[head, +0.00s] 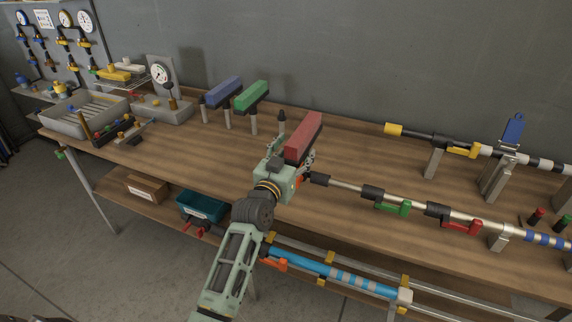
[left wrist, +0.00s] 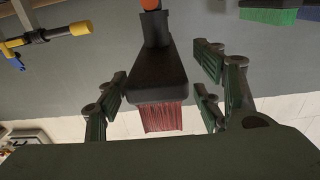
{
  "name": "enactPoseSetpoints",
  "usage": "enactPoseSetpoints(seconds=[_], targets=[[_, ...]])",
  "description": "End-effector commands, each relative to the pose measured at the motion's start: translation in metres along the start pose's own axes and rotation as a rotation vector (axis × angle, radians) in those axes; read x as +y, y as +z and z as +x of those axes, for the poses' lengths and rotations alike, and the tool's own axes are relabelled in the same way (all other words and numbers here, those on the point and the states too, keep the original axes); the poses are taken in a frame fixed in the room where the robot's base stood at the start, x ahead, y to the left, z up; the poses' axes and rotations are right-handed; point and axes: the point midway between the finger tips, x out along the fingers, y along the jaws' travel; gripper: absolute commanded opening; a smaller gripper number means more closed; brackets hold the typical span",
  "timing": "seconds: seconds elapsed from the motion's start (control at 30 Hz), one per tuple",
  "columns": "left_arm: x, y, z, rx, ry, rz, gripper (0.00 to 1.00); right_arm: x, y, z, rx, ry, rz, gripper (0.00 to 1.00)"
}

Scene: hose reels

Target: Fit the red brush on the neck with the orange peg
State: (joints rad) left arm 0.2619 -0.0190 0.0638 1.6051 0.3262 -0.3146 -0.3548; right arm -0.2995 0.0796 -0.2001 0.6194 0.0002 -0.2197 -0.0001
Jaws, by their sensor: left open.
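The red brush (head: 303,138) stands above the bench with its long red bristle block up. In the left wrist view the brush (left wrist: 158,75) has a black tapered body with red bristles at the near end. Its narrow end meets a black stem with an orange part (left wrist: 150,4) at the frame's top edge. An orange piece (head: 299,181) also shows below the brush in the head view. I cannot tell how deep the joint sits. My left gripper (head: 295,146) is open, its fingers either side of the brush body with visible gaps. My right gripper is out of view.
Blue (head: 222,92) and green (head: 251,96) brushes stand on posts to the left. A long pipe with green (head: 394,208) and red (head: 462,226) levers runs right from near my gripper. A grey tray (head: 85,112) and a gauge (head: 160,74) are at the far left.

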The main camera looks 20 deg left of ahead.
Motion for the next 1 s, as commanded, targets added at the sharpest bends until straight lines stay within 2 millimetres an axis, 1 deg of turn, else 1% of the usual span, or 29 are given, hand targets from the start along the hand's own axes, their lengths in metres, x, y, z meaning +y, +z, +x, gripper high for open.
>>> enactPoseSetpoints(seconds=[0.03, 0.2, 0.3, 0.4, 0.53, 1.0], targets=[[0.000, 0.001, -0.012, -0.001, -0.001, 0.001, 0.62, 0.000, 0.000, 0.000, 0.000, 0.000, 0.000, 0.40], [0.000, 0.000, -0.043, -0.001, 0.000, 0.001, 0.62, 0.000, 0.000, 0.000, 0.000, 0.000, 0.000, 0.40], [0.000, 0.000, -0.057, 0.000, 0.000, 0.000, 0.62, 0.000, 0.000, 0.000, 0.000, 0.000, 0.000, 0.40], [0.000, -0.001, -0.066, 0.001, 0.000, 0.000, 0.62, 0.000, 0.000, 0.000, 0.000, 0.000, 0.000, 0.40], [0.000, -0.001, -0.071, 0.001, 0.000, 0.000, 0.62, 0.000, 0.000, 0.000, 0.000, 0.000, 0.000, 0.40], [0.000, 0.001, -0.072, -0.004, 0.001, 0.001, 0.62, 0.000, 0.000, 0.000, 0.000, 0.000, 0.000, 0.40]])
